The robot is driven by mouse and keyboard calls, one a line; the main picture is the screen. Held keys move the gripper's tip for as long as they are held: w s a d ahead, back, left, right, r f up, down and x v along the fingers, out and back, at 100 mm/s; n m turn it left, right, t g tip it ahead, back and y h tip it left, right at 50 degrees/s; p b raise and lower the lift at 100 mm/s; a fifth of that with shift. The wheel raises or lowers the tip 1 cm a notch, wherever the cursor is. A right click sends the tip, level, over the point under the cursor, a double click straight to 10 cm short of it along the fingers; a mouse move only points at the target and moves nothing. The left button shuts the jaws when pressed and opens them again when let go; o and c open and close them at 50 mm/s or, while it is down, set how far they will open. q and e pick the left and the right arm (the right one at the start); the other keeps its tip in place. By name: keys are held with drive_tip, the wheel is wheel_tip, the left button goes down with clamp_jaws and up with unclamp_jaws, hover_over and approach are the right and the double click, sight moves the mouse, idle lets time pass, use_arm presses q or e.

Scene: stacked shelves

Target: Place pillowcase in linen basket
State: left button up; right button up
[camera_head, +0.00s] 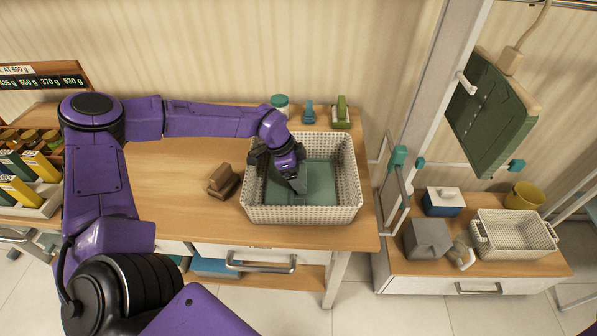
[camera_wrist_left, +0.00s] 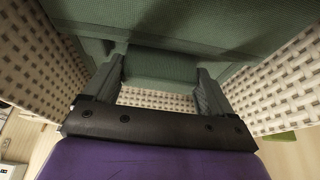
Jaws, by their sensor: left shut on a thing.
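The linen basket (camera_head: 352,190) is a white woven rectangular basket on the wooden table. A green folded cloth, which looks like the pillowcase (camera_head: 322,182), lies inside it. My left gripper (camera_head: 298,184) reaches down into the basket and is shut on the cloth. In the left wrist view, the green pillowcase (camera_wrist_left: 160,66) shows between the two fingers (camera_wrist_left: 160,85), and more green fabric fills the area beyond. The basket's woven walls (camera_wrist_left: 280,85) show on both sides. My right gripper is not in view.
A brown wooden block (camera_head: 223,181) sits left of the basket. A white-lidded jar (camera_head: 280,104), a blue bottle (camera_head: 309,112) and a green item (camera_head: 341,113) stand behind it. A smaller white basket (camera_head: 515,235) stands on the right cabinet. The table's left middle is clear.

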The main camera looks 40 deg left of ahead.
use_arm(q)
drive_tip(key=o, duration=1)
drive_tip(key=v, duration=1.2)
drive_tip(key=shift+b, duration=0.4)
